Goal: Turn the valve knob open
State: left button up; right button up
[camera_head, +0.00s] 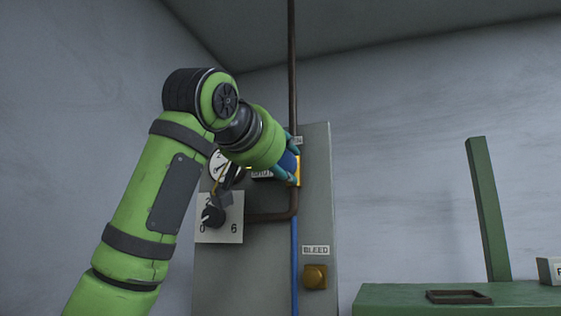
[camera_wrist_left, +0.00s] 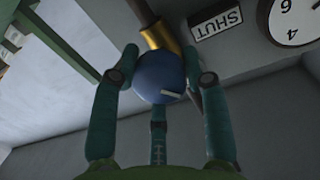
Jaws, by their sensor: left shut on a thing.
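The valve knob (camera_wrist_left: 160,78) is a round blue knob with a short pale mark on its face, seen in the left wrist view on a brass fitting (camera_wrist_left: 157,33). My left gripper (camera_wrist_left: 160,80) has its teal fingers around the knob and is shut on it. In the head view the left gripper (camera_head: 287,168) is at the grey panel, and the knob is mostly hidden by the fingers and wrist. A "SHUT" label (camera_wrist_left: 217,23) is beside the fitting. My right gripper is not in view.
The grey panel (camera_head: 318,212) carries a dial gauge (camera_head: 217,165), a black knob (camera_head: 212,216) on a numbered plate, and a brass "BLEED" knob (camera_head: 315,277). A brown pipe (camera_head: 292,60) runs down to it. A green bench (camera_head: 400,297) with a post stands at the right.

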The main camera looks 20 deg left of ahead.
pick_arm(q)
jog(key=m, duration=0.2)
jog(key=f+m, duration=0.1)
jog(key=m, duration=0.1)
jog(key=shift+w+y, duration=0.25)
jog(key=shift+y, duration=0.05)
jog(key=shift+r+m+g+y, duration=0.1)
jog(key=shift+m+g+y, duration=0.2)
jog(key=shift+m, duration=1.3)
jog(key=o, duration=1.2)
jog(key=shift+c, duration=0.2)
jog(key=shift+w+a, duration=0.2)
jog(key=shift+s+r, duration=0.2)
jog(key=shift+s, duration=0.05)
jog(key=s+r, duration=0.1)
jog(key=s, duration=1)
jog(key=shift+s+a, duration=0.15)
jog(key=shift+s, duration=0.1)
